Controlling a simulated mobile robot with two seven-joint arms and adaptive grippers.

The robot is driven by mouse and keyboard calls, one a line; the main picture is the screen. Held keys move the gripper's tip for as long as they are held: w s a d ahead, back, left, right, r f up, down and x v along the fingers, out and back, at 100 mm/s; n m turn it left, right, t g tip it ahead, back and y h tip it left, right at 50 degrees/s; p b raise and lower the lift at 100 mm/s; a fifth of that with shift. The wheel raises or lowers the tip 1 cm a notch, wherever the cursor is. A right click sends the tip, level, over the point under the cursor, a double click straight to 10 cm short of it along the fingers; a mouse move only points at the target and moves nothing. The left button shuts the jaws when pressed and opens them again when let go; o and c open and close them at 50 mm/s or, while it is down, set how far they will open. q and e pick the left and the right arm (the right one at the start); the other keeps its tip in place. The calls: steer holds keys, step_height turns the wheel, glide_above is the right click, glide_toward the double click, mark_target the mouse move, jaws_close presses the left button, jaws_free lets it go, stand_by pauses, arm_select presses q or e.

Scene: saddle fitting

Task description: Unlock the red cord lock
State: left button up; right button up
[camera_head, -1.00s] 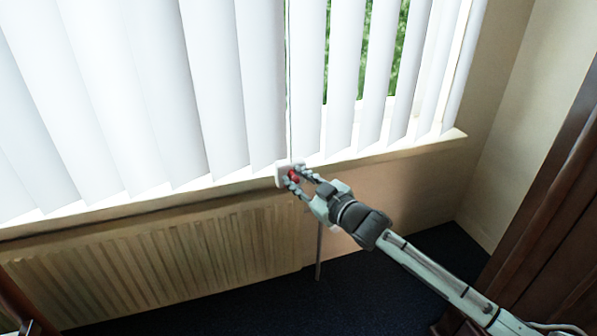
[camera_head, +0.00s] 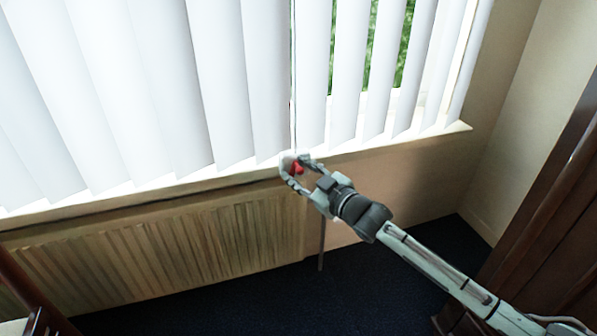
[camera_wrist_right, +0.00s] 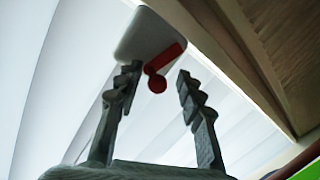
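The red cord lock (camera_head: 297,169) is a small red lever with a round end. It sits on a white block at the cord by the window sill. In the right wrist view the red lever (camera_wrist_right: 165,60) lies across the white block (camera_wrist_right: 149,36), with its round end hanging toward my fingers. My right gripper (camera_head: 297,171) is open around the lock in the head view. In the wrist view its fingers (camera_wrist_right: 158,83) stand apart on either side of the round end, with gaps showing and no contact visible. My left gripper is not in view.
White vertical blinds (camera_head: 225,80) hang above the sill (camera_head: 400,143), with a thin cord (camera_head: 293,90) running down to the lock. A ribbed radiator (camera_head: 180,245) is below on the left. Dark wooden furniture (camera_head: 550,220) stands at the right. Dark floor (camera_head: 400,270) lies beneath my arm.

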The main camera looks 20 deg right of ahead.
steer(key=v, duration=1.2)
steer(key=s+d+f+m+g+h+p, duration=0.1)
steer(key=s+d+f+m+g+h, duration=0.25)
steer(key=f, duration=0.65)
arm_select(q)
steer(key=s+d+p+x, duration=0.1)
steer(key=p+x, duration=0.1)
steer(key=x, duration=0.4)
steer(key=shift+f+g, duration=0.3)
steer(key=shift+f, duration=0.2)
arm_select(e)
steer(key=s+f+m+g+h, duration=0.1)
steer(key=s+f+m+g, duration=0.1)
steer(key=s+f+g, duration=0.2)
steer(key=s+d+f+m+g+h, duration=0.1)
steer(key=s+f+g, duration=0.4)
steer(key=s+f, duration=0.6)
steer(key=s+h, duration=0.1)
steer(key=s, duration=0.5)
steer(key=shift+s+f+m, duration=0.25)
steer(key=shift+s+m, duration=0.1)
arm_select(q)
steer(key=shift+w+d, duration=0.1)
arm_select(e)
steer(key=shift+d, duration=0.1)
